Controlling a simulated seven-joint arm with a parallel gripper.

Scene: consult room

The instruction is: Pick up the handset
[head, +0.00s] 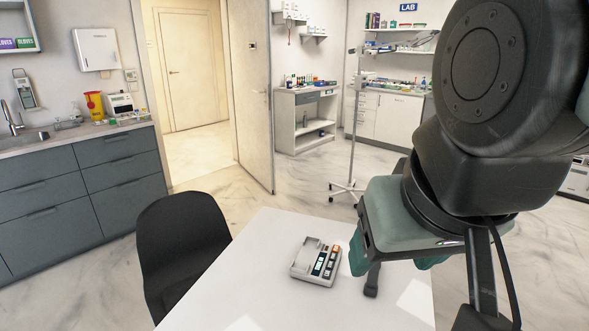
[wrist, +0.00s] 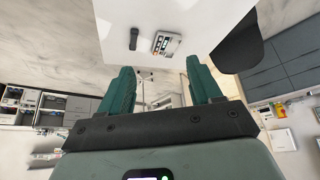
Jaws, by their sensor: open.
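The dark handset (head: 371,281) lies on the white table, just right of its phone base (head: 303,270). In the head view, my gripper hides part of the handset's surroundings at its upper end. In the wrist view, the handset (wrist: 134,38) shows whole beside the base (wrist: 160,50), beyond the fingertips. My gripper (wrist: 161,68) has two teal fingers spread apart with nothing between them. It hangs above and apart from the handset, over the right side of the table in the head view.
The white table (head: 235,270) is otherwise clear. A black chair (head: 180,245) stands at its left edge. A pole stand (head: 352,150) is on the floor behind the table. Grey drawer cabinets (head: 120,163) with a sink are at the far left. An open door (head: 257,110) stands behind.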

